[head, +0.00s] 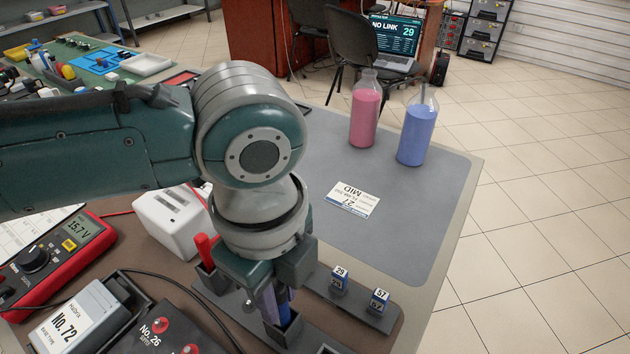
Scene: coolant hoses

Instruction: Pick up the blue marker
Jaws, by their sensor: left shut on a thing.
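The blue marker (285,313) stands upright in a dark slot of the marker holder (317,350) at the bottom middle of the head view. My left gripper (277,306) comes down over it from above and is shut on it. The gripper hides the marker's upper part, and the slot hides its lower end. A red marker (205,247) stands in another slot just left of my gripper. My right gripper does not show.
Small numbered blue-and-white blocks (339,279) sit right of the gripper. Pink (365,110) and blue (417,128) bottles stand on the grey mat (400,220) near a label card (352,199). A multimeter (50,262) and white box (172,222) are left. The mat's right side is clear.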

